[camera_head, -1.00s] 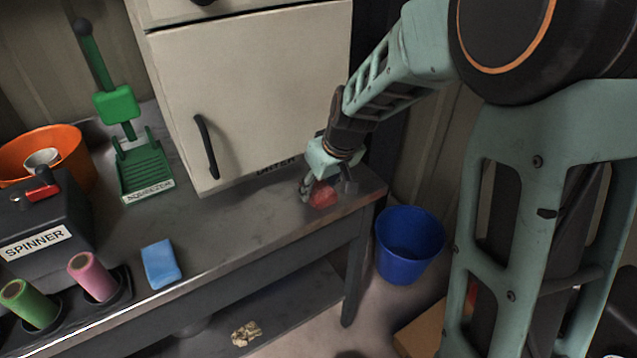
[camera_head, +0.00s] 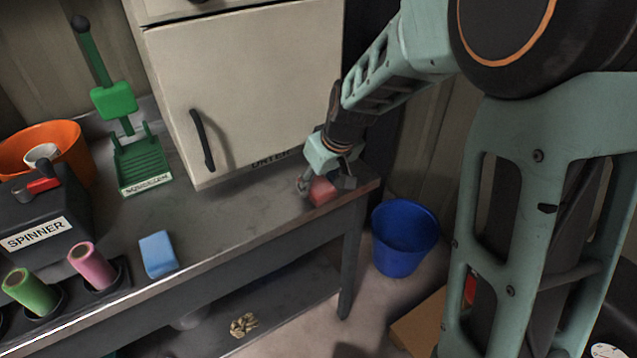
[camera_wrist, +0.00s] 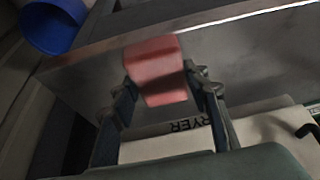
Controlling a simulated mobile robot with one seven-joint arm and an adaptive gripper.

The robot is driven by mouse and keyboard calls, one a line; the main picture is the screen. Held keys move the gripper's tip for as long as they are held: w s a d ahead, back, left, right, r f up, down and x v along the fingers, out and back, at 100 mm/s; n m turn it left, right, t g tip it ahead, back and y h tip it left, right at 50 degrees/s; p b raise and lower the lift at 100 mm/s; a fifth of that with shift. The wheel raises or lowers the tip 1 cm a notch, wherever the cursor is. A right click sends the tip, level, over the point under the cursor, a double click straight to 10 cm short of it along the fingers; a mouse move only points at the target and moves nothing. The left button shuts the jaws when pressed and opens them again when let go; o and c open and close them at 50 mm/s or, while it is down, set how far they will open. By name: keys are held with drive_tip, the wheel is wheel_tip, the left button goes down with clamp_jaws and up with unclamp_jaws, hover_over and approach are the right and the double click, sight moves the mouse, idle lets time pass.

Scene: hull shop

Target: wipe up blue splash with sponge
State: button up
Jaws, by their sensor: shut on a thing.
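My gripper (camera_head: 326,183) is shut on a red block (camera_head: 321,191), which looks like a sponge, near the right end of the bench top. In the wrist view the red block (camera_wrist: 157,72) sits between the two fingers of my gripper (camera_wrist: 160,84). I cannot tell whether its underside touches the bench. A light blue block (camera_head: 158,254), also sponge-like, lies at the bench's front edge, well left of my gripper. No blue splash shows in either view; the spot under the red block is hidden.
A cream cabinet (camera_head: 250,85) stands on the bench (camera_head: 225,225) behind my gripper. A green squeezer (camera_head: 142,165), a black spinner (camera_head: 45,220) and an orange bucket (camera_head: 75,150) are at left. A blue bucket (camera_head: 402,240) stands on the floor at right. The bench's middle is clear.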

drive_tip(key=shift+w+a+r+p, duration=0.1)
drive_tip(key=shift+r+p, duration=0.9)
drive_tip(key=shift+r, duration=0.85)
drive_tip(key=shift+w+a+r+p, duration=0.1)
drive_tip(key=shift+r+p, duration=0.85)
drive_tip(key=shift+r, duration=0.85)
